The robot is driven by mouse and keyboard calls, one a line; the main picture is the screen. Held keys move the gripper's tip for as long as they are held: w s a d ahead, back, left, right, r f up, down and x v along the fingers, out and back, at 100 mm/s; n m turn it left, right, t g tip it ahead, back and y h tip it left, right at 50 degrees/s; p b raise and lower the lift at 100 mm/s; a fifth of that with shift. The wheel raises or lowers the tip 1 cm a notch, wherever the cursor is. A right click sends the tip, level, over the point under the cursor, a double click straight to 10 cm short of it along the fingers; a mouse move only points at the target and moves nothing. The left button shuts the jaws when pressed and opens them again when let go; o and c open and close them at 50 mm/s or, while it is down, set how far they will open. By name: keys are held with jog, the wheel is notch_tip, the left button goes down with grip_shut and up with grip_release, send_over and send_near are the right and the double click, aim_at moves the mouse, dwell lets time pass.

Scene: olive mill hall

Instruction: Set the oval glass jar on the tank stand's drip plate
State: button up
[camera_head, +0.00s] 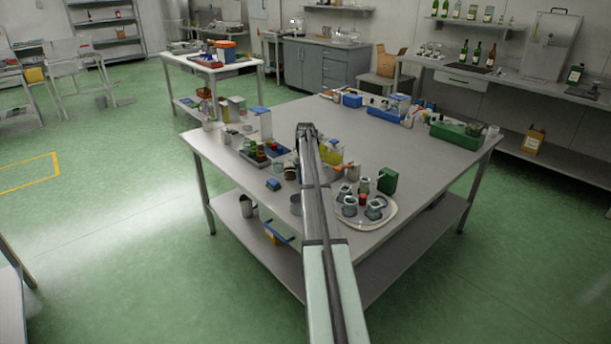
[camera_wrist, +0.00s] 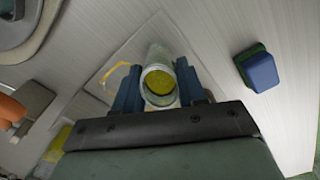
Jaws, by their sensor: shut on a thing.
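My gripper (camera_wrist: 160,88) is shut on a clear glass jar (camera_wrist: 155,57), one blue finger on each side of it. The jar's round open end faces the wrist camera, and yellow shows inside it. A thin, flat, square pale sheet or plate (camera_wrist: 103,82) with a yellow marking shows beyond the jar on the grey surface. I cannot tell whether the jar touches it, or whether it is the drip plate. I cannot make out the tank stand for certain there.
A blue-and-green block (camera_wrist: 258,70) lies right of the gripper. On the table (camera_head: 420,165) are a white tray (camera_head: 345,218) with several cups, a dark green box (camera_head: 387,180), a small blue block (camera_head: 273,184) and a green bin (camera_head: 457,135). The table's middle right is clear.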

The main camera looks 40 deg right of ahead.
jog(key=shift+f, duration=0.35)
dwell(0.5)
jog(key=o, duration=0.9)
jog(key=shift+o, duration=0.5)
jog(key=shift+o, duration=1.2)
jog(key=shift+r, duration=3.5)
